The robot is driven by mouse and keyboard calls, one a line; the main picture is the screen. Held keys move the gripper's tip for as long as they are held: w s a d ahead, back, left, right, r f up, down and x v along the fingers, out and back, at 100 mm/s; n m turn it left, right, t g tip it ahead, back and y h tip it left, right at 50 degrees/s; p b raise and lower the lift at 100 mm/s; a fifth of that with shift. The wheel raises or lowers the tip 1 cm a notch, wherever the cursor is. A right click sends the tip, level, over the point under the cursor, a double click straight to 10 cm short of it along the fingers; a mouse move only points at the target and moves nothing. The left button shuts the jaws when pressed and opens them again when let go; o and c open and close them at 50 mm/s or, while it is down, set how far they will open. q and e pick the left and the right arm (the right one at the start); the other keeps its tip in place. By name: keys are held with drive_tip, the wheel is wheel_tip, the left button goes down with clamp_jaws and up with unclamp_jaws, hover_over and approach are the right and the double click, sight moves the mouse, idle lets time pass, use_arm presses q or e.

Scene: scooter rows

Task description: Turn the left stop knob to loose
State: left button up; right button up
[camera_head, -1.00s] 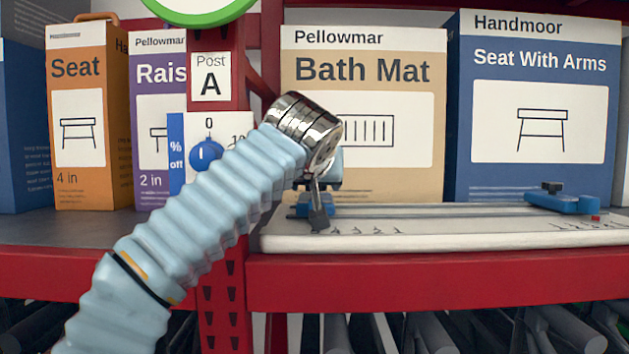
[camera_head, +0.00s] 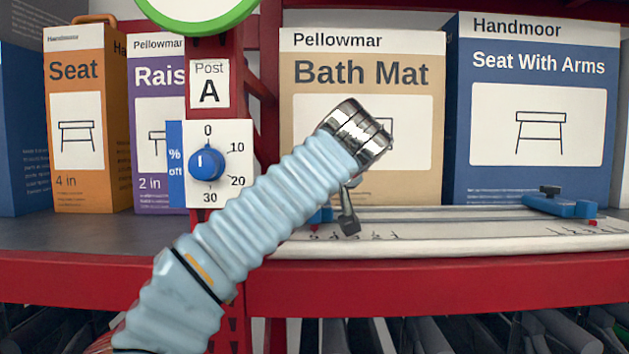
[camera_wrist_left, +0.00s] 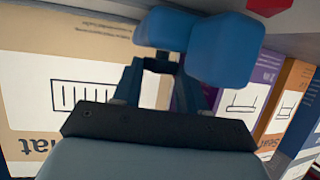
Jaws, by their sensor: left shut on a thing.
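The left stop (camera_head: 321,215) is a blue piece near the left end of the white rail (camera_head: 440,243), mostly hidden behind my left arm in the head view. My left gripper (camera_head: 348,222) points down at it, wrist leaning right. In the left wrist view, the blue body of the stop (camera_wrist_left: 222,50) fills the top middle. The two dark fingers of my left gripper (camera_wrist_left: 158,75) close on the stop's small dark knob (camera_wrist_left: 160,62). The knob's turn position cannot be read. My right gripper is not in view.
A right stop (camera_head: 560,205) with a black knob sits farther along the rail. A white dial plate with a blue knob (camera_head: 207,163) is on the red post. Boxes, including the Bath Mat box (camera_head: 360,70), stand close behind the rail.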

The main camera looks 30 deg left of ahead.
use_arm(q)
drive_tip(key=n, duration=0.1)
drive_tip(key=g+y+p, duration=0.1)
drive_tip(key=n+g+y, duration=0.1)
drive_tip(key=shift+w+d+r+n, duration=0.2)
drive_tip(key=shift+w+d+n, duration=0.05)
drive_tip(key=shift+d+n, duration=0.05)
drive_tip(key=shift+w+f+n+g+y+p, duration=0.15)
drive_tip(key=shift+n+g+y+p, duration=0.3)
drive_tip(key=shift+n+g, duration=0.35)
drive_tip(key=shift+w+n+g+y, duration=0.15)
drive_tip(key=shift+n+g+y, duration=0.3)
drive_tip(key=shift+n+g, duration=0.5)
drive_tip(key=shift+g, duration=0.35)
drive_tip(key=o, duration=1.1)
drive_tip(key=shift+c, duration=0.2)
